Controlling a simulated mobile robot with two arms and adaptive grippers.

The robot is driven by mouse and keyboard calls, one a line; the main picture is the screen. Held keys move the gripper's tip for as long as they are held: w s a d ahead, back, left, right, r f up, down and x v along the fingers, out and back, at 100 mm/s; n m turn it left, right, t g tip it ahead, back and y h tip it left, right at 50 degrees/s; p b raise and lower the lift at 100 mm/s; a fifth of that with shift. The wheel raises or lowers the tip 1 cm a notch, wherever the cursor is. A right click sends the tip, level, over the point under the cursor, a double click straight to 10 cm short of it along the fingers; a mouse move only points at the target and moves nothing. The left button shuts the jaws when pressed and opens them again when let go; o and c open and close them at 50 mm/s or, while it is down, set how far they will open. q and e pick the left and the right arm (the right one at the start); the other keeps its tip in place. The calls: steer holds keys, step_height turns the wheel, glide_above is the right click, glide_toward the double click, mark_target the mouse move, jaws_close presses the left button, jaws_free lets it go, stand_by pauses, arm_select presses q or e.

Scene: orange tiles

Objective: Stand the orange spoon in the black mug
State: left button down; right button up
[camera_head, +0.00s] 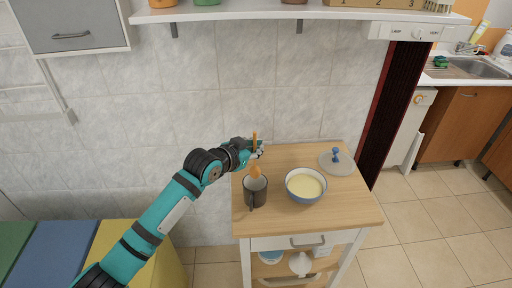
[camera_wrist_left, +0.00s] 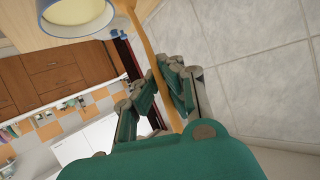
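The orange spoon (camera_head: 255,171) is upright, its handle in my left gripper (camera_head: 256,149). Its wide end points down and overlaps the back rim of the black mug (camera_head: 256,198) in the head view; I cannot tell whether it is above or inside the mug. The mug stands upright near the left side of the wooden cart top. In the left wrist view the spoon handle (camera_wrist_left: 142,45) runs between the fingers of my left gripper (camera_wrist_left: 168,80), which are closed around it. The mug cannot be made out there. My right gripper is not in view.
A blue-rimmed bowl (camera_head: 306,186) with pale yellow contents stands just right of the mug. A grey lid with a blue knob (camera_head: 337,162) lies at the back right. The cart top (camera_head: 345,207) is bare at the front right. A tiled wall (camera_head: 300,110) is close behind.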

mark_target(255, 168)
arm_select(q)
steer(key=shift+f+b, duration=2.15)
steer(key=shift+f, duration=1.85)
steer(key=c, duration=1.4)
jaws_free()
steer(key=shift+r, duration=0.1)
steer(key=v, duration=1.2)
